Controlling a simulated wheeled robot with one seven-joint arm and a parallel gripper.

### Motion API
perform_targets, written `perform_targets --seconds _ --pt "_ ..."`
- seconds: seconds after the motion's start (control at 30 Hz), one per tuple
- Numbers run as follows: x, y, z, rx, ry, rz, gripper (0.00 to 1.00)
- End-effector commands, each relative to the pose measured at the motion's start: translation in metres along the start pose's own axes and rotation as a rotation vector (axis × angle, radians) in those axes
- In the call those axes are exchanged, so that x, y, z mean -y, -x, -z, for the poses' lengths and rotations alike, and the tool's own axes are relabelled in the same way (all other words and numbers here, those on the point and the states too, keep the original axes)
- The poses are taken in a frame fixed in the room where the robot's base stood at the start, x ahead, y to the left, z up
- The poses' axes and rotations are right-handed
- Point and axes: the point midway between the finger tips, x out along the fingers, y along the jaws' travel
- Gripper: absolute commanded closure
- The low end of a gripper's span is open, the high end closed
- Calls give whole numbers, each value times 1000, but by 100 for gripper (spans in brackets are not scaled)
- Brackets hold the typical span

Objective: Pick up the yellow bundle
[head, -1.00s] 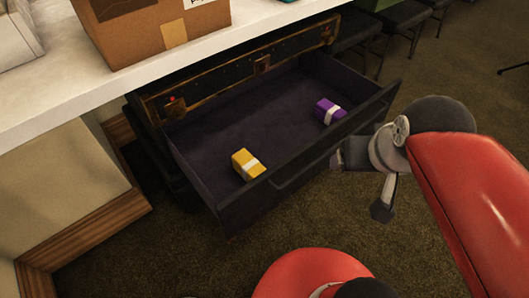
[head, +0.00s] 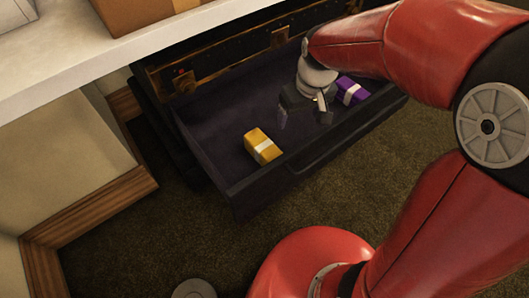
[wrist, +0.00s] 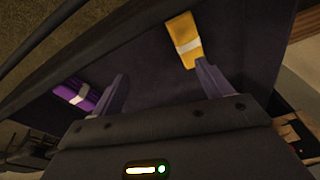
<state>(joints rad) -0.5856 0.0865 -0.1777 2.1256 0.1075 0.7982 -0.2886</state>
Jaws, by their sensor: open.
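The yellow bundle (head: 261,144) with a white band lies on the floor of the open dark drawer (head: 205,150), near its front left. My gripper (head: 303,117) is open and empty, over the drawer to the right of the yellow bundle and apart from it. In the wrist view the yellow bundle (wrist: 184,40) shows beyond the right finger of my gripper (wrist: 163,88), close to that fingertip in the picture. The purple bundle (head: 352,91) with a white band lies in the right part of the drawer. It also shows at the left in the wrist view (wrist: 78,93).
The drawer's front wall (head: 300,165) stands between the bundles and the carpet. A white counter (head: 90,75) with a cardboard box (head: 135,14) overhangs the drawer at the upper left. A wood-trimmed wall (head: 100,205) is at the left.

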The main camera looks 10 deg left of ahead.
Motion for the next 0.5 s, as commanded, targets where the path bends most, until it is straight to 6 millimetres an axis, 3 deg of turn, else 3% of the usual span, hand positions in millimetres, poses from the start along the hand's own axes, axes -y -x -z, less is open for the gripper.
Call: perform_targets --seconds 0.03,0.2,0.3,0.5 --pt "13 -29 11 38 54 3 22" --pt "46 -90 34 113 192 -3 22" --pt "58 -111 40 137 240 -8 22" --pt "64 -133 41 152 269 -12 22"
